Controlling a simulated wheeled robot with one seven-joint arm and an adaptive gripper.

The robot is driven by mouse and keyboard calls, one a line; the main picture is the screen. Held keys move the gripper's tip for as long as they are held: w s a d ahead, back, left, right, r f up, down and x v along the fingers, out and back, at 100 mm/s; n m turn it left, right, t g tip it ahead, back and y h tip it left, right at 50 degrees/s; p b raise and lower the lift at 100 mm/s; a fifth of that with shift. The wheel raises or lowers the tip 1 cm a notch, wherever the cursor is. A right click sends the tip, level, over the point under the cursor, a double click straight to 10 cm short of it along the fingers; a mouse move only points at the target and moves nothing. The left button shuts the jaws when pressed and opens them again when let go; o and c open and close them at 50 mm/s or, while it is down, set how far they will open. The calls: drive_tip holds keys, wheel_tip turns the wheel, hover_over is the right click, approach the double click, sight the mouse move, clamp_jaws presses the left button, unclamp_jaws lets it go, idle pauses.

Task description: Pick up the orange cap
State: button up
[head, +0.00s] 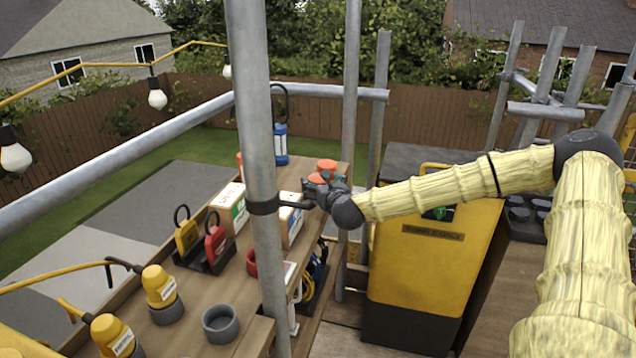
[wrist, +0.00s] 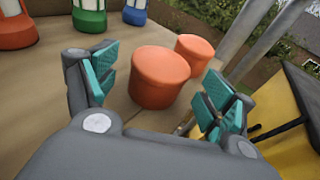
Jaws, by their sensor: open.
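Two orange caps stand on the wooden bench top in the wrist view. The nearer orange cap (wrist: 158,80) is between the teal pads of my gripper (wrist: 160,88), which is open, with space on both sides. The second orange cap (wrist: 197,48) stands just behind it to the right. In the head view my gripper (head: 322,190) is at the bench's far right end. The orange caps show there as one cap (head: 327,164) behind the fingers and another (head: 317,178), partly hidden by them.
Red (wrist: 14,32), green (wrist: 88,20) and blue (wrist: 135,12) bases stand at the back left in the wrist view. A grey upright pole (head: 257,120) rises beside my gripper. A yellow cabinet (head: 418,270) stands right of the bench (head: 235,285).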

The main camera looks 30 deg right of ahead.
drive_tip(key=shift+x, duration=1.5)
drive_tip(key=shift+c, duration=0.5)
drive_tip(key=c, duration=1)
